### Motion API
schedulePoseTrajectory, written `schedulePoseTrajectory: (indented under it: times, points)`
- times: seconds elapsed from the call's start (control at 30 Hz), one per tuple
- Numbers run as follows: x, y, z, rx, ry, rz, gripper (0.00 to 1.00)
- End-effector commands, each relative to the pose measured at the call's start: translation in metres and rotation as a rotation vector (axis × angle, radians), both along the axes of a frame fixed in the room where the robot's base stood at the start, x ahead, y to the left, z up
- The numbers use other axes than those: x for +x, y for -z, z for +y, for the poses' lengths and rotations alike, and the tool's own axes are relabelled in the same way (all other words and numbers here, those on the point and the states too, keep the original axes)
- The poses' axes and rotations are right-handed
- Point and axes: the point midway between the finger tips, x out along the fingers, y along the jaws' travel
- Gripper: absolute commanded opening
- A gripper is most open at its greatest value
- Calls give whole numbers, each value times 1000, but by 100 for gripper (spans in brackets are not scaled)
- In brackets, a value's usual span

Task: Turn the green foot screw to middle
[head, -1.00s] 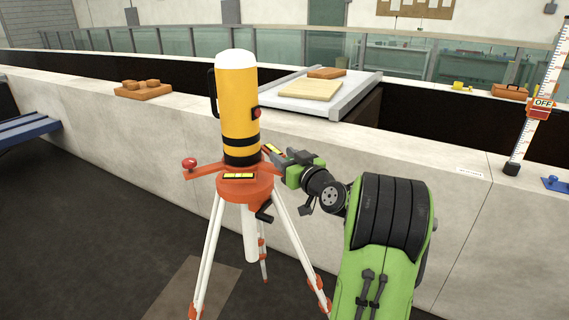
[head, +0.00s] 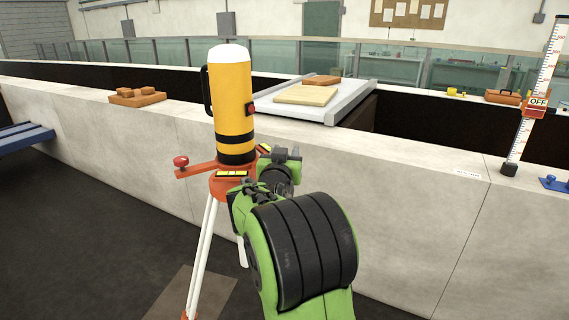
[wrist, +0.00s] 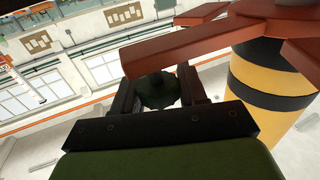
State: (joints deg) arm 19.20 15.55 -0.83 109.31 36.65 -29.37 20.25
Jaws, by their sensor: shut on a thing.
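The green foot screw (wrist: 155,92) looks dark green and round in the wrist view, under a red-orange arm of the tripod head. My gripper (wrist: 158,95) has one finger on each side of it and is shut on it. In the head view my own arm hides the screw and the fingertips. The tripod head (head: 232,186) is orange and carries an upright yellow cylinder (head: 233,95) with black bands, a white top and a black side handle. Bubble vials with yellow and black markings sit on the head. I cannot read the screw's setting.
A red foot screw (head: 181,161) stands on the left arm of the head. White tripod legs (head: 203,255) stand on the dark floor. A concrete wall (head: 420,200) runs close behind, with a blue bench (head: 25,137) at the left and a measuring staff (head: 533,95) at the right.

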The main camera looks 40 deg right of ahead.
Motion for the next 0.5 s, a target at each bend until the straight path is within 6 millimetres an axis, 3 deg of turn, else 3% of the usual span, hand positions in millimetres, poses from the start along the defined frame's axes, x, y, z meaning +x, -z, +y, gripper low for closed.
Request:
schedulePoseTrajectory:
  times: [0.5]
  points:
    - [-1, 1, -1, 2, 70, 5, 11]
